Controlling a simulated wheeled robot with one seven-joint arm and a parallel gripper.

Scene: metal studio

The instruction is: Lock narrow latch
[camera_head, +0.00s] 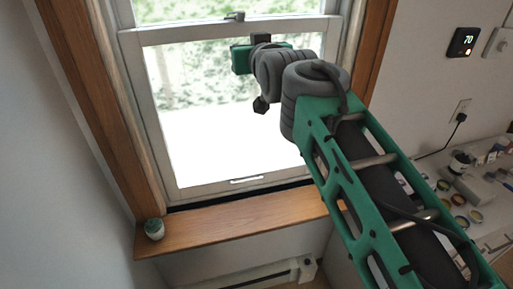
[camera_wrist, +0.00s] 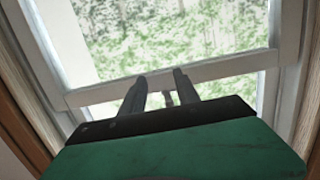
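The window (camera_head: 222,105) is a white sash frame, with its middle rail (camera_head: 225,30) running across near the top of the head view. A small dark latch (camera_head: 235,16) sits on that rail. In the wrist view, a small grey piece (camera_wrist: 168,97), apparently the latch, shows between my gripper's fingers, below the rail. My gripper (camera_wrist: 160,76) is open, with two dark fingers apart and pointing toward the rail. I cannot tell whether they touch anything. In the head view, its green body shows in front of the glass just below the latch; its fingertips are not clear there.
Wooden trim borders both sides. A counter (camera_head: 470,190) with several small jars stands at the right. A baseboard heater (camera_head: 255,277) lies below the sill.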

